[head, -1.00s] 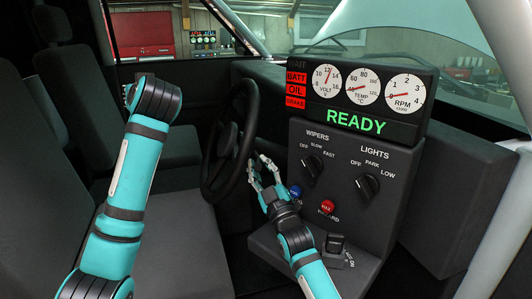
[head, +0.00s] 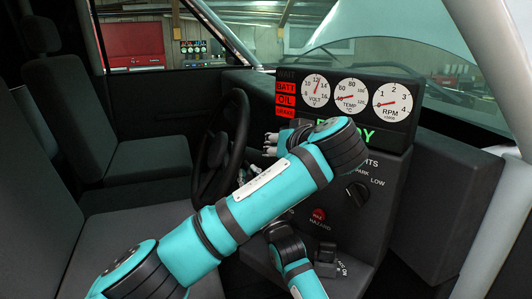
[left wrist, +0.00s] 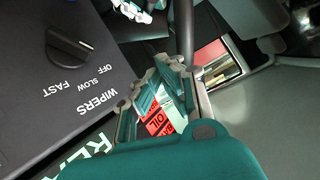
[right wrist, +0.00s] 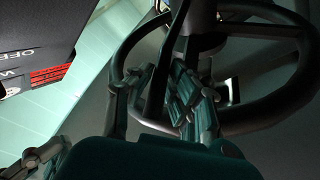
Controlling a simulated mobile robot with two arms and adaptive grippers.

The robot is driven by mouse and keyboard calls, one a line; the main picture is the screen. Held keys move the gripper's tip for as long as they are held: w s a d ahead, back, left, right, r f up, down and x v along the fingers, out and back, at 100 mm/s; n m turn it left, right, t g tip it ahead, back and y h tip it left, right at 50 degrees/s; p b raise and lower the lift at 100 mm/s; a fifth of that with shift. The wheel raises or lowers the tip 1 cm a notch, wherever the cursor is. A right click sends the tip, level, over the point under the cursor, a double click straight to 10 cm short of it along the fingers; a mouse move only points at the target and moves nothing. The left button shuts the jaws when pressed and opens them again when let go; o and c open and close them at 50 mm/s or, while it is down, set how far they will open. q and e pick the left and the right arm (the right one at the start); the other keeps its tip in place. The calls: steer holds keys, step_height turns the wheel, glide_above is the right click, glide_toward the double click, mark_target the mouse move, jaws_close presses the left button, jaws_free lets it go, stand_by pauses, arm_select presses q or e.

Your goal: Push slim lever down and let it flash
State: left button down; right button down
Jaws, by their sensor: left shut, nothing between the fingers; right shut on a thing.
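My left gripper (head: 272,143) is shut and empty, between the steering wheel and the dash panel. It also shows in the left wrist view (left wrist: 164,80), beside the wipers knob. My right gripper (head: 251,173) is lower, by the steering wheel and partly hidden by my left arm. In the right wrist view its fingers (right wrist: 160,88) are closed around a slim dark bar (right wrist: 166,50) that looks like the slim lever. The bar runs up in front of the steering wheel (right wrist: 265,122); its exact contact with the fingers is dark. In the head view the lever is not clear.
The dash shows a green READY sign (head: 358,137), partly covered by my left arm, with red BATT and OIL lamps (head: 285,94) lit. The wipers knob (left wrist: 70,45), lights knob (head: 357,193) and red hazard button (head: 318,214) are close by. The seats (head: 140,150) are empty.

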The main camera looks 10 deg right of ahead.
arm_select(q)
steer(key=w+a+f, duration=0.3)
steer(key=w+f, duration=0.4)
steer(key=shift+a, duration=0.15)
steer(key=shift+w, duration=0.1)
